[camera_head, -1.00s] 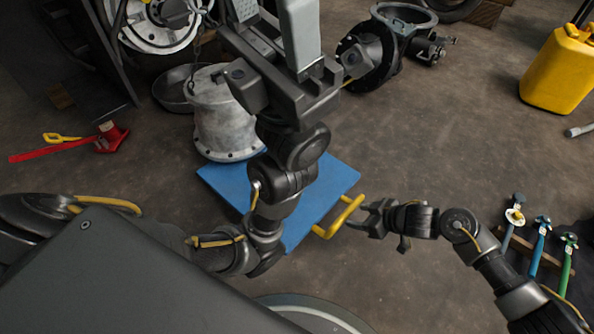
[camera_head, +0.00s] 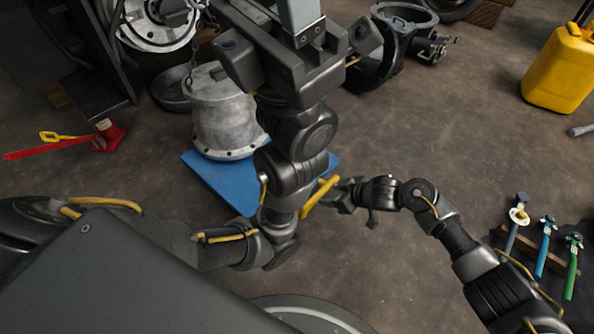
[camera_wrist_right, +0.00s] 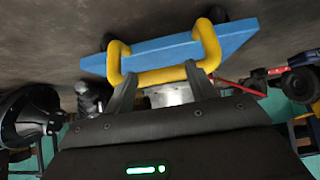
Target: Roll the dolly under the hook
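The dolly is a flat blue platform (camera_head: 215,185) with a yellow handle (camera_head: 318,198), partly hidden behind my left arm. My right gripper (camera_head: 343,194) is at the handle, on its right side. In the right wrist view, the handle bar (camera_wrist_right: 160,77) runs across in front of my spread fingers (camera_wrist_right: 160,93), touching or nearly touching their tips. My left gripper (camera_head: 290,45) reaches towards the top edge; its fingertips are not clear. A chain (camera_head: 189,75) hangs by the grey casting (camera_head: 225,115); I cannot make out a hook.
A red jack (camera_head: 107,137) is at left, a yellow canister (camera_head: 560,68) at right.

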